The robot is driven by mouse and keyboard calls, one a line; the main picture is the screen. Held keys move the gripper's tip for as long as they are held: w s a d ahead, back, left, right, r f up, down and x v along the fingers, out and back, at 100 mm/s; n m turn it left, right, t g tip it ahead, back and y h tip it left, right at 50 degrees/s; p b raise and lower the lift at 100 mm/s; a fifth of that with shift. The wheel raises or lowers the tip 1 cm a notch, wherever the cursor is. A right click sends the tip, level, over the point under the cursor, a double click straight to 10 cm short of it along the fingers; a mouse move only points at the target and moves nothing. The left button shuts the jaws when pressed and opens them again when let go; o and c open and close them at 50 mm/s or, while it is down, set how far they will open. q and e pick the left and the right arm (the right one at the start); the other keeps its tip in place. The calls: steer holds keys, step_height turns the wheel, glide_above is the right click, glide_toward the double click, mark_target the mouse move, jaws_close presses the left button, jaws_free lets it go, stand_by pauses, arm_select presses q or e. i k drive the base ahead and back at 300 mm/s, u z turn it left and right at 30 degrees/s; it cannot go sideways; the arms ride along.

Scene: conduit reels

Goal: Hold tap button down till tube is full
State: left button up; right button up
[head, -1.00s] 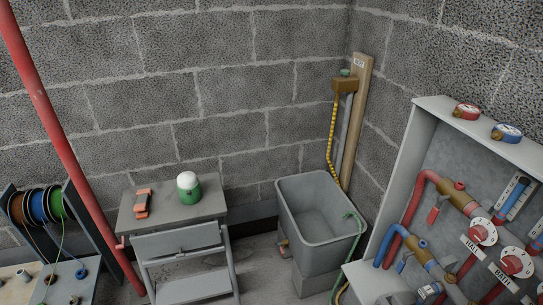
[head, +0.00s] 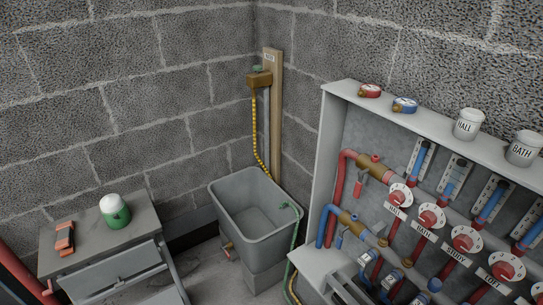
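A brass tap (head: 260,79) with a green button (head: 258,69) on top is mounted on a wooden post (head: 276,110) in the corner. A green hose (head: 297,214) hangs over the trough's right rim. Several clear tubes with blue inside, one of them here (head: 421,158), stand in the manifold cabinet. I cannot tell which tube the task means, or whether the button is pressed. Neither of my grippers is in view.
The open cabinet (head: 326,130) fills the right, with red and blue pipes and labelled dials. At left, a folding table (head: 140,212) holds a green-and-white container (head: 115,212) and an orange tool (head: 64,238).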

mark_target(257, 68)
steer(key=u, duration=0.45)
steer(key=k, duration=0.6)
steer(key=u, duration=1.05)
steer(key=k, duration=0.8)
steer(key=u, duration=0.3)
steer(key=i, duration=1.3)
steer(key=z, duration=1.35)
steer(key=i, duration=1.2)
steer(key=z, duration=1.3)
